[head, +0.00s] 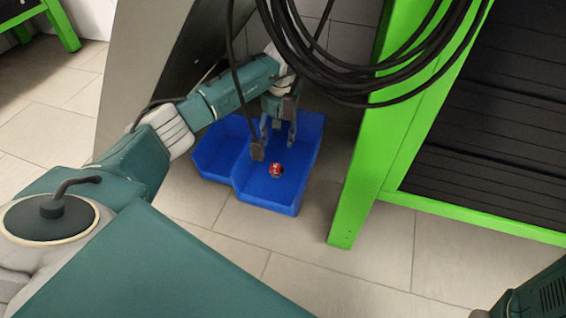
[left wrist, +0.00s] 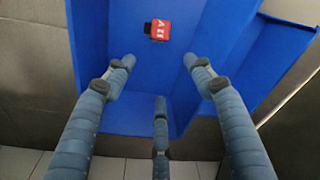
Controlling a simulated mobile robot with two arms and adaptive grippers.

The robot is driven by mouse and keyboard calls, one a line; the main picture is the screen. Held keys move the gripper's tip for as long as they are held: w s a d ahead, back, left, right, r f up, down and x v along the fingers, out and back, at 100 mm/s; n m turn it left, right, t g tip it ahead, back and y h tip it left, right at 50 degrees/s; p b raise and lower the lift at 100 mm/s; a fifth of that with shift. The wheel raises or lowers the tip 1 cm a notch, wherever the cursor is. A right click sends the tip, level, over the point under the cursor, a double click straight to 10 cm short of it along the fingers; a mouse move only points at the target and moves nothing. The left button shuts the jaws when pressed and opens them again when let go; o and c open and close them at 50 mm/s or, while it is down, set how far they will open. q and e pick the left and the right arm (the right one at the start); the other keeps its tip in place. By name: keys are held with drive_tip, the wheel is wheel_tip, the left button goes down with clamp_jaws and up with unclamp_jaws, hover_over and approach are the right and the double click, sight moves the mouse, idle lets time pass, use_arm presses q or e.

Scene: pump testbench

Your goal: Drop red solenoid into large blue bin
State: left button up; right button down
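The red solenoid (head: 276,170) lies inside the large blue bin (head: 308,150), toward its front in the head view. In the left wrist view the solenoid (left wrist: 160,30) shows as a small red block with white lettering and a dark end, against the blue bin (left wrist: 145,75). My left gripper (head: 278,138) points down over the large bin, with its fingers apart and nothing between them. In the left wrist view its fingers (left wrist: 158,70) are spread, and the solenoid is beyond the tips, clear of them. My right gripper is out of view.
A smaller blue bin (head: 213,155) stands against the large bin's left side. A green frame post (head: 370,170) rises close on the right. Black cables (head: 390,75) hang above, and one dangles beside my left gripper. The tiled floor (head: 310,255) in front is clear.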

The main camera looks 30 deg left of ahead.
use_arm(q)
wheel_tip(320, 180, up, 12)
drive_tip(key=d, duration=0.1)
drive_tip(key=shift+s, duration=0.4)
drive_tip(key=shift+d+f, duration=0.1)
idle(0.4)
